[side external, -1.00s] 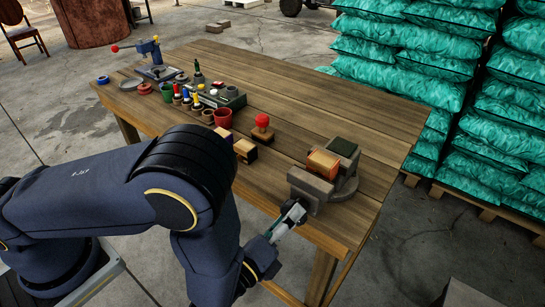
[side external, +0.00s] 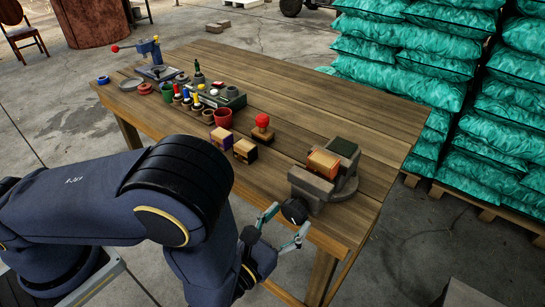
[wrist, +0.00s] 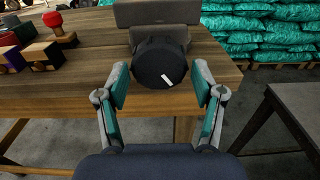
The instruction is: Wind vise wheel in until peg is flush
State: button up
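The vise (side external: 325,185) stands at the table's near right edge, with an orange-brown wooden block (side external: 322,163) between its jaws. Its black wheel (side external: 294,211) faces my arm. In the wrist view the wheel (wrist: 161,62) is a dark disc with a white mark right of and below its centre. My gripper (side external: 283,228) is open, and its teal-padded fingers stand on either side of the wheel, apart from it. In the wrist view the gripper (wrist: 161,82) shows gaps at both sides. I cannot make out a separate peg at the vise.
Two small wooden blocks (side external: 245,151) and a red-knobbed block (side external: 262,128) sit left of the vise. The wooden table (side external: 300,100) is clear behind the vise.

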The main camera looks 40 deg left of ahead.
jog(key=shift+o, duration=1)
jog(key=shift+r, duration=0.1)
jog(key=shift+w, duration=0.1)
